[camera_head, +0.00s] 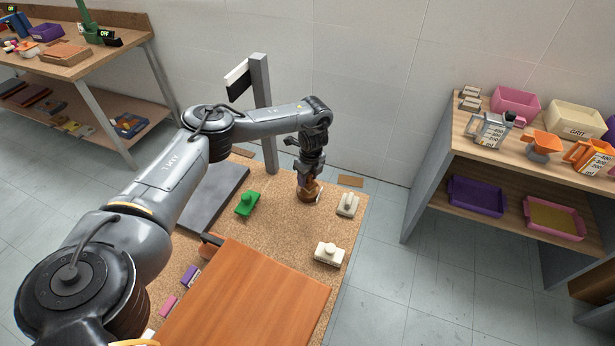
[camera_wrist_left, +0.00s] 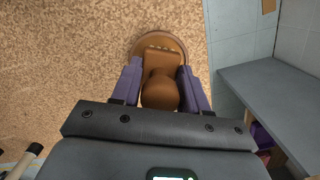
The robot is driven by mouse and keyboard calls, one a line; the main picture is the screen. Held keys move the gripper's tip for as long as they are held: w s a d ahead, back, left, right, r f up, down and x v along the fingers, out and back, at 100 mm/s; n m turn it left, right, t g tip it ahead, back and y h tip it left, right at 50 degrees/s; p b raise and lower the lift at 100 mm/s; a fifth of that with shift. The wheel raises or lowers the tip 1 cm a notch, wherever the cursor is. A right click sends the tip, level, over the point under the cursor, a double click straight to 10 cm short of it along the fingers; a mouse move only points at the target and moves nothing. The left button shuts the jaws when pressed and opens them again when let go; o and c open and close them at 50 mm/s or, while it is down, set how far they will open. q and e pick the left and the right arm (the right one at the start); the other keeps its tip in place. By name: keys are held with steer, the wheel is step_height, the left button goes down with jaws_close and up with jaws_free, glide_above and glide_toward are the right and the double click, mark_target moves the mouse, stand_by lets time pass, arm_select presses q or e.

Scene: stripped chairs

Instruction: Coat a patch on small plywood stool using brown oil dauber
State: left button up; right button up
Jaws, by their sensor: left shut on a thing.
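My left gripper (camera_head: 310,182) points down at the far side of the cork-topped table. In the left wrist view its two fingers (camera_wrist_left: 160,88) are shut on the round knob of the brown oil dauber (camera_wrist_left: 161,92). The dauber's block stands on or just over a round brown dish (camera_wrist_left: 180,45); I cannot tell whether they touch. The dauber is mostly hidden by the fingers in the head view. A flat reddish-brown wooden panel (camera_head: 250,300) at the near side of the table may be the stool's seat; no legs show. My right gripper is not in view.
On the cork tabletop (camera_head: 290,235) are a green dauber (camera_head: 246,204), two pale daubers (camera_head: 347,206) (camera_head: 328,253) and a grey slab (camera_head: 212,195). A grey post (camera_head: 263,110) rises behind. Shelves (camera_head: 460,150) with bins stand right; a workbench (camera_head: 75,60) stands left.

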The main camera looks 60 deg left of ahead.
arm_select(q)
steer(key=shift+f, duration=0.55)
stand_by(0.7)
stand_by(0.5)
stand_by(0.8)
steer(key=shift+f, duration=0.15)
stand_by(0.7)
step_height(320, 180, up, 6)
steer(key=p, duration=0.7)
steer(key=shift+r, duration=0.25)
steer(key=shift+r+p, duration=0.4)
steer(key=shift+p, duration=0.25)
